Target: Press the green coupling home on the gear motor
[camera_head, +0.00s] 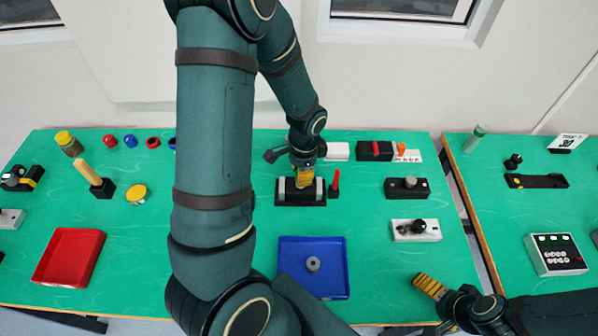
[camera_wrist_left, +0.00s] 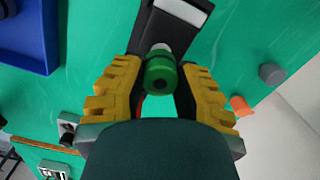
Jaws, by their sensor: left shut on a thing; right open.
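The green coupling (camera_wrist_left: 161,78) is at the end of a short pale shaft in the left wrist view, between my left gripper's yellow fingers. The shaft joins a dark body with a light grey part, which looks like the gear motor (camera_wrist_left: 183,12). In the head view the gear motor (camera_head: 288,193) is a black and grey unit at mid-table. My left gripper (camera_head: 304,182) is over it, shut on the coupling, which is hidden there. How far the coupling sits on the shaft I cannot tell. My right gripper (camera_head: 428,287) is open and empty at the front right.
A red upright piece (camera_head: 335,182) stands close right of the motor. A blue tray (camera_head: 340,290) with a grey ring (camera_head: 312,264) lies in front. A red tray (camera_head: 62,275) is at left. Black and white fixtures (camera_head: 416,230) stand right. Clear green surface lies between them.

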